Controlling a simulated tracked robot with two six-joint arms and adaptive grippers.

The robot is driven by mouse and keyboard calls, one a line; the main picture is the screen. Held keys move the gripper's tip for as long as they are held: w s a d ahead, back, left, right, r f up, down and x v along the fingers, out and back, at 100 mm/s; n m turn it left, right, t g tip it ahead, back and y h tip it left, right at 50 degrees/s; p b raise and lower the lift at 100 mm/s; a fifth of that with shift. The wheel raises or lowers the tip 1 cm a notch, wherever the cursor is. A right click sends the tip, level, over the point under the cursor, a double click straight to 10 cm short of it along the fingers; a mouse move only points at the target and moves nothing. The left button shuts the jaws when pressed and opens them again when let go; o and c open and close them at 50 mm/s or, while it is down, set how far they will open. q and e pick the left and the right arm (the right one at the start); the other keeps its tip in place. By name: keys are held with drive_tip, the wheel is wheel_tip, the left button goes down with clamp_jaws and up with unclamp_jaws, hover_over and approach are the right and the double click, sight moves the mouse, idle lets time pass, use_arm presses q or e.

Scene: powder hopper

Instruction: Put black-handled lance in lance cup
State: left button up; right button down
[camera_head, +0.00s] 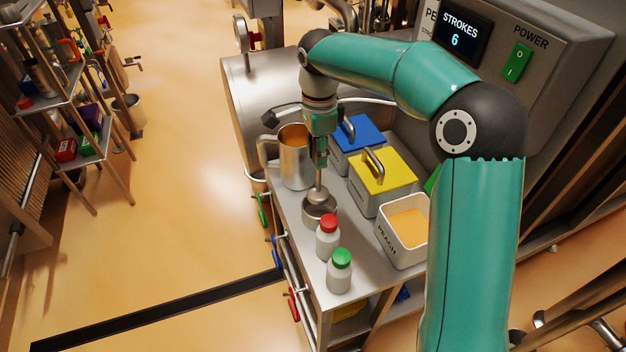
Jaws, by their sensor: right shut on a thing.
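My right gripper (318,150) points down over the bench, shut on a steel-stemmed tool (319,181) with a rounded metal lower part. The tool is upright, and its lower part is at the mouth of a small round steel cup (321,217). I cannot tell whether it touches the cup. The gripper hides the tool's upper part, so I cannot see a black handle or confirm that this is the lance. I cannot confirm that this steel cup is the lance cup. My left gripper is not in view.
A steel jug (294,165) stands just left of the gripper. Blue-lidded (357,132) and yellow-lidded (383,173) bins and an open peach powder bin (408,222) stand to the right. Red-capped (328,240) and green-capped (339,274) bottles stand in front of the cup.

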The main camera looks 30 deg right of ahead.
hover_over(318, 193)
drive_tip(key=shift+w+f, duration=0.15)
drive_tip(key=shift+f, duration=3.45)
drive_tip(key=c, duration=0.9)
unclamp_jaws()
wheel_tip(318, 193, up, 12)
drive_tip(key=shift+r, duration=0.1)
